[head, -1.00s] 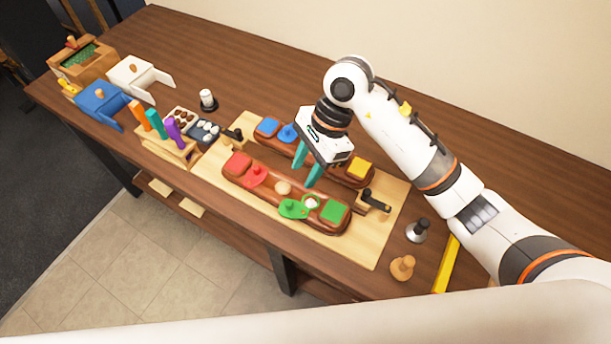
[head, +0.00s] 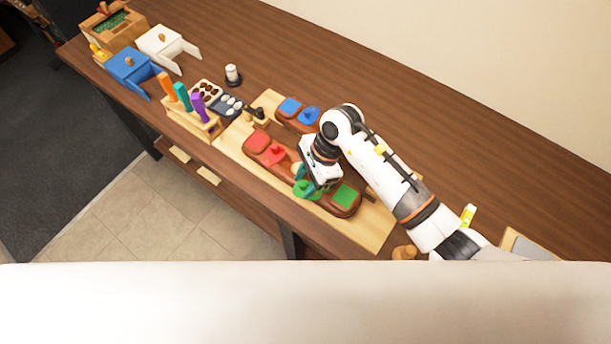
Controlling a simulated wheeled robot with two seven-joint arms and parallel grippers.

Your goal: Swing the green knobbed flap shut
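The green knobbed flap (head: 309,193) is on the front brown saddle-shaped piece (head: 286,176), and part of it sticks out over the front edge. My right gripper (head: 306,187) points down over the flap, its teal fingers at or very near the knob. I cannot tell whether they touch it or how far apart they are. The gripper body hides the opening beside the flap. A green square pad (head: 346,195) is to the right of the flap. My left gripper is not in view.
A red knobbed flap (head: 273,156) and red pad (head: 257,141) are left on the same piece. The rear piece has a blue pad (head: 290,106) and blue knobbed flap (head: 310,116); my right arm covers its right part. Colored handles (head: 183,97) stand in a block at left.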

